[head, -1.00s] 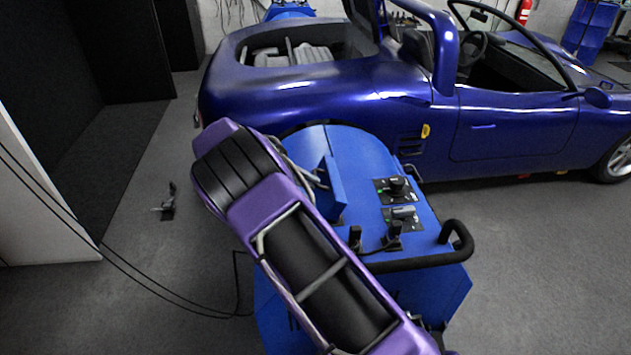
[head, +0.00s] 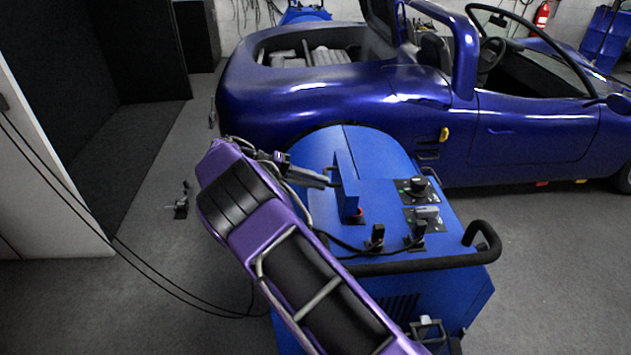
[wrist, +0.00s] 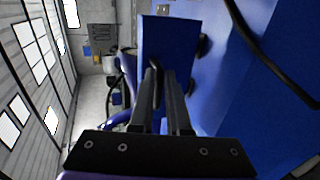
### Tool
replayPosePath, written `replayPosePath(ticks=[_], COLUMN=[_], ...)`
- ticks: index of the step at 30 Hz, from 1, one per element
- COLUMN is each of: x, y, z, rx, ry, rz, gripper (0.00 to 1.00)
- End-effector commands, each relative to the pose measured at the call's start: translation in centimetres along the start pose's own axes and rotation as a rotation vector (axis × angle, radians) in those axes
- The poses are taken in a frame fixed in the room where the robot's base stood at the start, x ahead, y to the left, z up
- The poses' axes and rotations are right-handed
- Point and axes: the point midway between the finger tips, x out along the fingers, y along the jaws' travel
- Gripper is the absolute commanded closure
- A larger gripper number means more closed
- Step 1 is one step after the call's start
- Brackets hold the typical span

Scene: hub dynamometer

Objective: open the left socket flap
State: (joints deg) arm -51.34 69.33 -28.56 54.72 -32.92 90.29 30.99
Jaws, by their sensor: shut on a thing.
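The left socket flap (head: 346,180) is a blue plate that stands up from the top of the blue dynamometer unit (head: 440,245). A socket with a bit of red (head: 357,215) shows at its foot. My gripper (head: 331,181) reaches the flap from the left and is shut on it. In the wrist view the flap (wrist: 168,42) rises beyond my two dark fingers (wrist: 164,72), which run up to its lower part. The exact contact is hard to make out there.
Right of the flap are a black knob (head: 417,185), a grey-topped connector (head: 427,214) and black plugs (head: 377,236) with a cable. A black handle rail (head: 410,265) runs along the front edge. The blue car (head: 420,110) stands close behind.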

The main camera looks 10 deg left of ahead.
Motion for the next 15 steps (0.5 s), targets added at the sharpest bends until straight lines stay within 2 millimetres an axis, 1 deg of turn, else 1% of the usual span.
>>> replayPosePath(ticks=[1,4,5,9,15], x=[0.37,0.41,0.43,0.42,0.29], y=[-0.61,-0.68,-0.69,-0.63,-0.41], z=[0.16,0.19,0.19,0.18,0.13], rx=[-0.008,-0.009,-0.009,-0.008,-0.006], ry=[-0.006,-0.007,-0.007,-0.007,-0.005], rz=[-0.005,-0.006,-0.006,-0.004,-0.003], gripper=[1.0,1.0,0.82,0.56,0.55])
